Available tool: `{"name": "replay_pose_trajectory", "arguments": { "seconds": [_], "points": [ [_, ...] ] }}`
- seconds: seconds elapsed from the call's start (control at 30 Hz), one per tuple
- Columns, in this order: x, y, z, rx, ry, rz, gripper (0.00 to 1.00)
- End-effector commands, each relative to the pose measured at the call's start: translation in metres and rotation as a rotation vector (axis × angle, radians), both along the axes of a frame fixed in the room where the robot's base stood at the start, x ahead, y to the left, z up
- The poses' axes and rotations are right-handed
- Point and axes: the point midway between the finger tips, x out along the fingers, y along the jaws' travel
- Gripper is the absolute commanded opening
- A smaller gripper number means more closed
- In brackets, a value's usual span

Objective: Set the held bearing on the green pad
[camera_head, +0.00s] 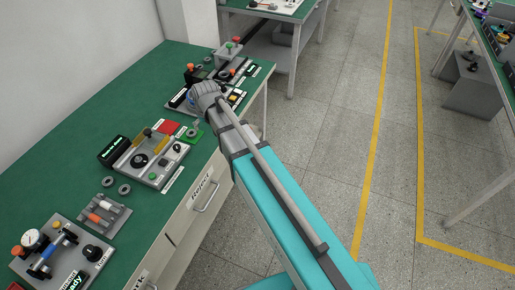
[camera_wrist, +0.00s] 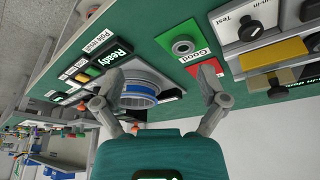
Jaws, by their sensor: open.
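The green pad (camera_wrist: 170,57), labelled Good, is in the upper middle of the wrist view, and a grey ring-shaped bearing (camera_wrist: 182,47) lies flat on it. In the head view the pad (camera_head: 196,138) is at the bench's right edge, with the bearing on it. My gripper (camera_wrist: 160,75) is open, its two fingers spread apart with no bearing between them. The right finger's tip is below the pad in the wrist view, apart from the bearing. In the head view my arm's end hides the fingers.
A round part with a blue band (camera_wrist: 140,92) sits on a grey fixture beyond the fingers. A red pad (camera_head: 168,127) lies beside the green one. Two loose rings (camera_head: 124,189) lie nearer on the bench. A test fixture (camera_head: 152,158) stands left of the pads.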

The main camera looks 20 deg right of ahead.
Motion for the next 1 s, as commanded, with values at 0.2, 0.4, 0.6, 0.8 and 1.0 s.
{"name": "replay_pose_trajectory", "arguments": {
  "seconds": [0.2, 0.4, 0.6, 0.8, 1.0],
  "points": [
    [-0.075, -0.083, -0.006, -0.023, 0.129, -0.140, 0.92],
    [-0.139, -0.139, -0.009, -0.037, 0.248, -0.261, 0.92],
    [-0.172, -0.163, -0.009, -0.043, 0.310, -0.323, 0.92],
    [-0.175, -0.166, -0.009, -0.043, 0.321, -0.331, 0.92],
    [-0.175, -0.165, -0.009, -0.043, 0.320, -0.330, 0.92]
  ]
}}
